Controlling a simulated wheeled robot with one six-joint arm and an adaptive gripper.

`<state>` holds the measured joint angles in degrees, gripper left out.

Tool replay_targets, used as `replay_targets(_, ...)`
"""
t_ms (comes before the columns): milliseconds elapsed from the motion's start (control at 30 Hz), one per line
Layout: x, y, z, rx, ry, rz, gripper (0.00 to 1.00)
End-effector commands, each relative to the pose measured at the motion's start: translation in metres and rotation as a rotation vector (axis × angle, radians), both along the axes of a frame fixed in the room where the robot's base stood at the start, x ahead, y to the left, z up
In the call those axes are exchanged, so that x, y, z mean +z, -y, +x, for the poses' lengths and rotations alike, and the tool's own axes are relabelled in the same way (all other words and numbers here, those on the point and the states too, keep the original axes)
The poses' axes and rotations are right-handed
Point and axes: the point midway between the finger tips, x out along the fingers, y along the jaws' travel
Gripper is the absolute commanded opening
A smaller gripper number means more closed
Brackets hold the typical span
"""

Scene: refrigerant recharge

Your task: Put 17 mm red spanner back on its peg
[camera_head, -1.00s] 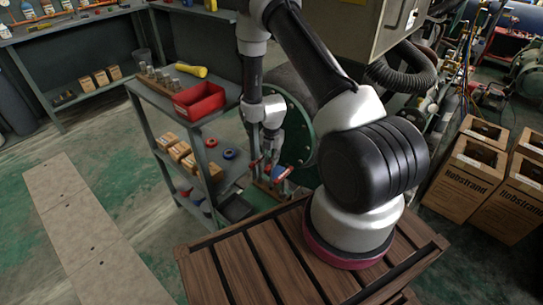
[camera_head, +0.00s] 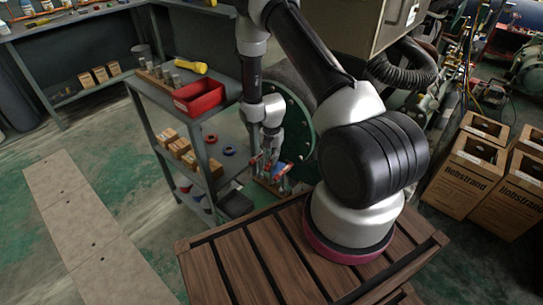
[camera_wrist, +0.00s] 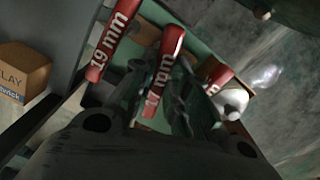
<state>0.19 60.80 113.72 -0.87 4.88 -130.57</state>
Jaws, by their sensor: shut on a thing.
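In the wrist view the red 17 mm spanner (camera_wrist: 166,62) stands between the two dark fingers of my gripper (camera_wrist: 156,88), which is shut on it. In the head view my gripper (camera_head: 268,158) is low beside the grey shelf unit, among small red handles (camera_head: 283,171). The peg for the 17 mm spanner cannot be made out.
The grey shelf unit (camera_head: 211,150) stands left of my gripper, with a red bin (camera_head: 199,97) and a yellow-handled tool (camera_head: 190,66) on top. A green round flange (camera_head: 301,125) is close on the right. A cardboard box (camera_wrist: 24,73) sits left in the wrist view.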

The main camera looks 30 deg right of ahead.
Motion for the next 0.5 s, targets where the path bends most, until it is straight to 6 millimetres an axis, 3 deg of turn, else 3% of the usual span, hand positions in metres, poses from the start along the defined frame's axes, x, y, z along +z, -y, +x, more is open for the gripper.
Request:
replay_targets(467,-0.015,0.000,-0.001,0.000,-0.001,0.000,0.00)
replay_targets(500,-0.015,0.000,0.000,0.000,-0.001,-0.001,0.20)
